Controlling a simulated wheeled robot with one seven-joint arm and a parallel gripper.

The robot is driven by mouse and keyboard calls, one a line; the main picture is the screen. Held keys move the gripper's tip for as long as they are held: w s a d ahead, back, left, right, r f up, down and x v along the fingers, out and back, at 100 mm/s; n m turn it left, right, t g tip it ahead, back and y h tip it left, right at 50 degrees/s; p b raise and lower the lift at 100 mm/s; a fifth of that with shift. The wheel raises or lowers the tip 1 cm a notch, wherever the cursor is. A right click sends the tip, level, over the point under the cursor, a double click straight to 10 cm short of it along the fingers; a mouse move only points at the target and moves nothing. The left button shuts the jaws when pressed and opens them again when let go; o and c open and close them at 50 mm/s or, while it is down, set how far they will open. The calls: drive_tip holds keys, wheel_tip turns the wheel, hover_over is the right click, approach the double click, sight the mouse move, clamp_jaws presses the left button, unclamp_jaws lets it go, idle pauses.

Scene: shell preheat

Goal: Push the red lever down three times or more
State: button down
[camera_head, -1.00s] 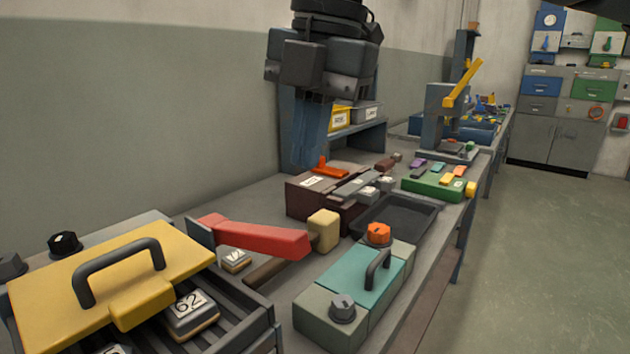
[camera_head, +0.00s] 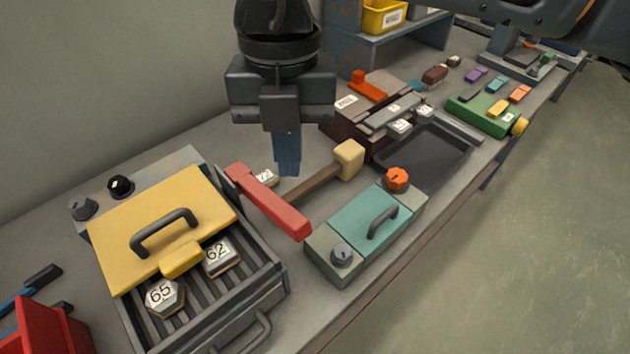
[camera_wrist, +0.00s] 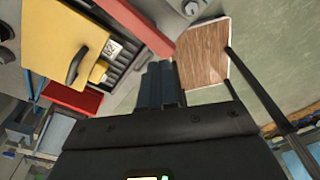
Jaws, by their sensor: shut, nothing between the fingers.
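The red lever (camera_head: 268,202) is a long red bar on the right side of the grill-like box (camera_head: 262,292) with the yellow lid (camera_head: 115,250). Its thick free end reaches toward the bench's front. It also shows at the top of the wrist view (camera_wrist: 140,24), just beyond the fingertips. My gripper (camera_head: 288,168) points down with its blue fingers shut and empty. In the head view, the fingertips appear above and behind the lever's middle, apart from it in the picture. Their exact height over the lever is hard to tell.
A mallet (camera_head: 318,186) and a numbered tile (camera_head: 265,177) lie beside the lever. A teal-topped box (camera_head: 362,240) stands close to its free end. A dark tray (camera_head: 425,155) and a brown device (camera_head: 350,125) stand farther right. A red box (camera_head: 45,330) is at lower left.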

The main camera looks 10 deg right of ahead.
sight(293, 213)
drive_tip(key=shift+s+f, duration=0.1)
drive_tip(key=shift+f, duration=0.1)
idle(0.4)
drive_tip(key=shift+s+f+b, duration=0.2)
drive_tip(key=shift+f+b, duration=0.55)
drive_tip(key=shift+f, duration=0.95)
drive_tip(key=shift+s+f+b, duration=0.15)
drive_tip(key=shift+f+b, duration=0.55)
drive_tip(key=shift+f, duration=0.95)
wheel_tip(293, 213, down, 5)
drive_tip(key=b, duration=0.4)
drive_tip(key=shift+r, duration=0.3)
